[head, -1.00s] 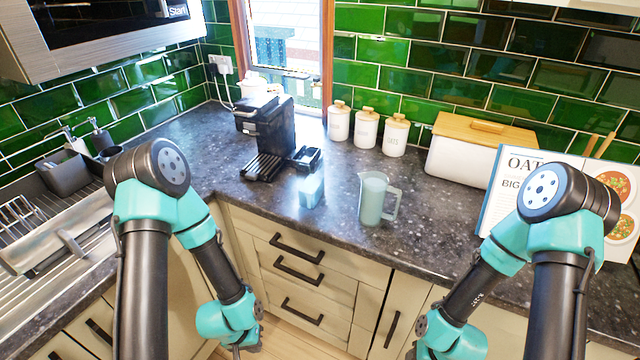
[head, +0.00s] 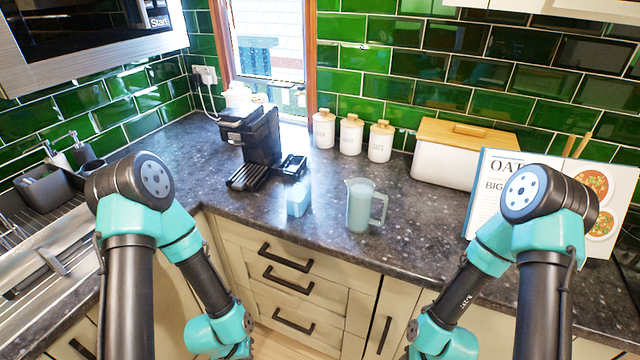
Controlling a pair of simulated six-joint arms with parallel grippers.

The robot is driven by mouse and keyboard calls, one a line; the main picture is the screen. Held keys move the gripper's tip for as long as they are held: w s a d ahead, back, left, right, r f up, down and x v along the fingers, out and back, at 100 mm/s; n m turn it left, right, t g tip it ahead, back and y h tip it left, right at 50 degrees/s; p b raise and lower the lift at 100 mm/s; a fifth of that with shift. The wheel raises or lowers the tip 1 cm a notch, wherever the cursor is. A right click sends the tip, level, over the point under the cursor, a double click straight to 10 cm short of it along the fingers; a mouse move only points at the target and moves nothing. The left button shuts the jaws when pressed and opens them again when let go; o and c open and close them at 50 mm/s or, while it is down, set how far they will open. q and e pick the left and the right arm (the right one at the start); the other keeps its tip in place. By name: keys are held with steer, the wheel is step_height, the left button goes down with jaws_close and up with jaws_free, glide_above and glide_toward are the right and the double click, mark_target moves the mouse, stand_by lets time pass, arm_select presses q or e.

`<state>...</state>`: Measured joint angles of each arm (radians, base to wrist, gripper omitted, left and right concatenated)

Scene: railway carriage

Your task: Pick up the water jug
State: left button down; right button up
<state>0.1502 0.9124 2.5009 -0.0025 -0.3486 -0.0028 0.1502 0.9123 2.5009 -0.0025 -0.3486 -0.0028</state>
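The water jug (head: 361,207) is a pale, translucent pitcher with a handle on its right side. It stands upright on the dark speckled worktop (head: 420,233), near the front edge. A small light-blue translucent block or cup (head: 298,200) stands to its left. My left and right arms hang in front of the counter, with their lower links at the bottom of the head view, below the worktop and apart from the jug. Neither gripper's fingers show in the head view.
A black coffee machine (head: 257,138) stands left of the jug. Three white canisters (head: 352,136) and a white bread bin (head: 447,171) line the back wall. A cookbook (head: 487,190) stands at right. A sink with a drainer (head: 45,255) is at left.

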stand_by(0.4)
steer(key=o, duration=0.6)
